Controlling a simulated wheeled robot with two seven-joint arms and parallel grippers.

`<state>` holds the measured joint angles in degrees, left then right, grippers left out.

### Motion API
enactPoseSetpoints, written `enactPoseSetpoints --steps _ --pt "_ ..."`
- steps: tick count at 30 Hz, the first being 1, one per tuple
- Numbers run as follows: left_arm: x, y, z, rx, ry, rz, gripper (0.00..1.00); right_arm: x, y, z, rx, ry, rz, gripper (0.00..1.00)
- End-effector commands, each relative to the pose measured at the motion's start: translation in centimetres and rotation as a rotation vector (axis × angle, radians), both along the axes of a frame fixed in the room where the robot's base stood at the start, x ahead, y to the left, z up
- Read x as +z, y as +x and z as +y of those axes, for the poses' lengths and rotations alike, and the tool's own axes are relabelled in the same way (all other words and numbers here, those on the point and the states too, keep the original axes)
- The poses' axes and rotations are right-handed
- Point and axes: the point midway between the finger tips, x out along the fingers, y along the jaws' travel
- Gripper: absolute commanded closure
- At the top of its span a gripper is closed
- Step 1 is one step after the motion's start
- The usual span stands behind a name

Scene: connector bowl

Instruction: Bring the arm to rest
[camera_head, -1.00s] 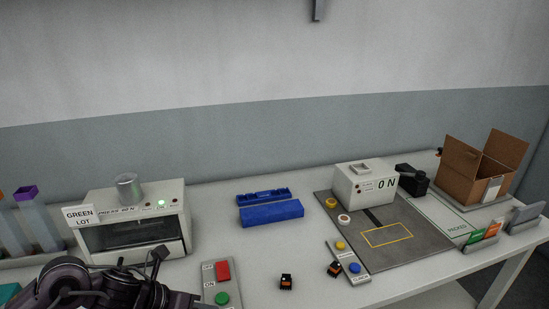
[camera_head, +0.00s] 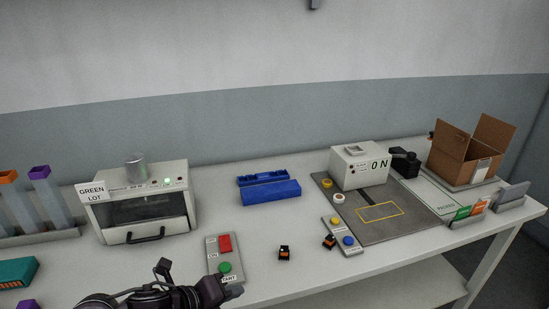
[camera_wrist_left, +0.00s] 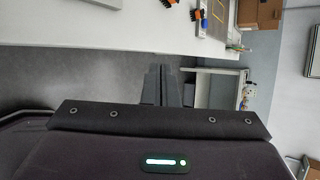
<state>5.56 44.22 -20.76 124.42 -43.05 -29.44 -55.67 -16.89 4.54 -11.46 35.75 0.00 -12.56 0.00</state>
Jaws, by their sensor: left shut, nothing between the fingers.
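My left gripper (camera_head: 164,268) shows at the bottom left of the head view, in front of the table's near edge area, below the white oven and left of the switch panel. The left wrist view shows its two dark fingers (camera_wrist_left: 168,86) together with nothing between them. It touches no object that I can see. My right gripper is in neither view.
A white oven (camera_head: 147,207) with a metal cup (camera_head: 136,166) on top stands behind the arm. A red and green switch panel (camera_head: 224,257) is close to its right. Beyond are blue trays (camera_head: 268,189), two small black connectors (camera_head: 284,253), a white tester (camera_head: 360,166) and an open carton (camera_head: 465,157).

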Motion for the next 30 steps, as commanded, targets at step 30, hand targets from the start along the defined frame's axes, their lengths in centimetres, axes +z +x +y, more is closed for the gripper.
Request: enactPoseSetpoints --steps 30 --pt "-12.4 -13.9 10.3 2.116 -0.92 0.989 1.0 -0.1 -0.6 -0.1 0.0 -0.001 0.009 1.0"
